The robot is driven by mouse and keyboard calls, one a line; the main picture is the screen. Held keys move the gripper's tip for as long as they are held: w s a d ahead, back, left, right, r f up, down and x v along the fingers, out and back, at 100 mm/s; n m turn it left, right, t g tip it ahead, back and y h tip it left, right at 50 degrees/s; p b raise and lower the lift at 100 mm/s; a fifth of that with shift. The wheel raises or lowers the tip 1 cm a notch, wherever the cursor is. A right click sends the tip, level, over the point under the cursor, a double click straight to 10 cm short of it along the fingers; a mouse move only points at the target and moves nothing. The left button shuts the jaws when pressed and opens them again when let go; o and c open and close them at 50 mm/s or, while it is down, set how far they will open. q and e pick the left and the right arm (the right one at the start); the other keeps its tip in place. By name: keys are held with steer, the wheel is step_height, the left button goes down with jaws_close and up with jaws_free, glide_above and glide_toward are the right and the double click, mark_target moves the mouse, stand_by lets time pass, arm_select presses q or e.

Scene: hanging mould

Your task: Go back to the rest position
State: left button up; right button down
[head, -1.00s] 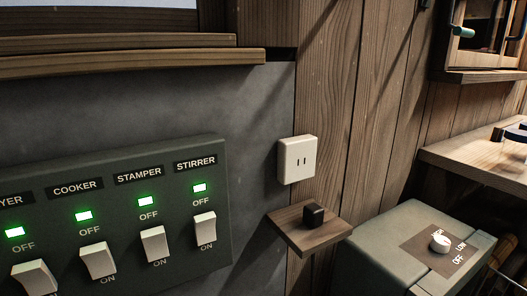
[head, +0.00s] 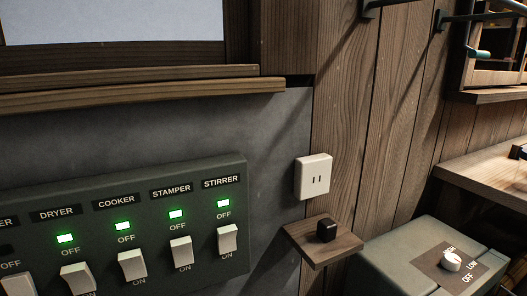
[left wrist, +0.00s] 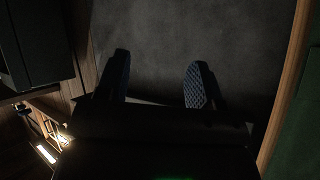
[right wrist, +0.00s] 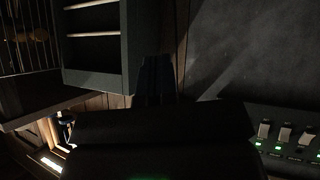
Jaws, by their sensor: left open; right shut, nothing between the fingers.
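My left gripper (left wrist: 156,84) shows in the left wrist view with its two fingers apart and nothing between them, in front of a dark grey surface. My right gripper (right wrist: 158,72) shows in the right wrist view with its fingers together and empty. Neither gripper shows in the head view. The dark switch panel (head: 105,193) is at the lower left of the head view, with labelled white switches and lit green lamps. Its STIRRER switch (head: 228,240) is at the right end. The panel's switches (right wrist: 285,134) also show at the right of the right wrist view.
A grey box with a white knob (head: 452,260) stands at the lower right. A wooden counter (head: 478,172) is at the right. A wooden ledge (head: 140,93) runs below the window.

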arm_select(q)
step_height(320, 180, up, 8)
steer(key=s+a+n+p, duration=0.1)
steer(key=s+n+p, duration=0.1)
steer(key=p, duration=1.2)
steer(key=shift+s+a+y, duration=0.15)
steer(key=shift+a+y, duration=0.05)
steer(key=shift+y, duration=0.1)
arm_select(e)
step_height(320, 180, up, 9)
steer(key=s+d+m, duration=0.1)
steer(key=m, duration=0.1)
steer(key=shift+h, duration=0.3)
steer(key=shift+s, duration=0.1)
